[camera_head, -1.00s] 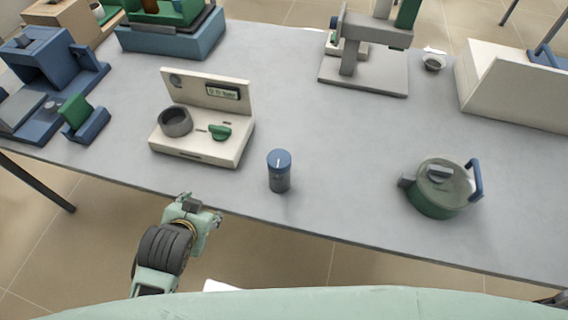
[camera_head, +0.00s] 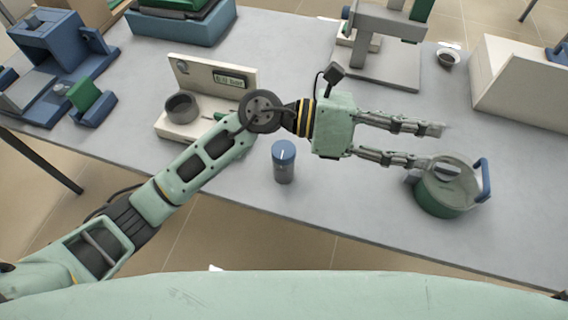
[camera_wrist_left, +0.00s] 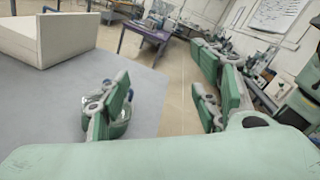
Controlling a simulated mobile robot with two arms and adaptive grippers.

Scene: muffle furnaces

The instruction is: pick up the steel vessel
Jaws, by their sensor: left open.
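A round green and steel pot (camera_head: 447,194) with a lid and blue handle stands upright near the table's front right edge; it is the likeliest steel vessel. My left gripper (camera_head: 433,145) reaches in from the left, its fingers apart and nothing between them. The lower finger's tip comes close to the pot's upper left side; I cannot tell whether it touches. In the left wrist view the pot (camera_wrist_left: 122,128) is partly hidden behind the left finger, and the gap between the fingers (camera_wrist_left: 165,100) is empty. My right gripper is not in view.
A blue-capped cylinder (camera_head: 284,163) stands by the arm. A white device (camera_head: 210,75) with a dark cup is partly behind the arm. A small bowl (camera_head: 448,58), a grey stand (camera_head: 378,66) and a white box (camera_head: 515,90) are farther back. Bare table (camera_head: 350,195) lies left of the pot.

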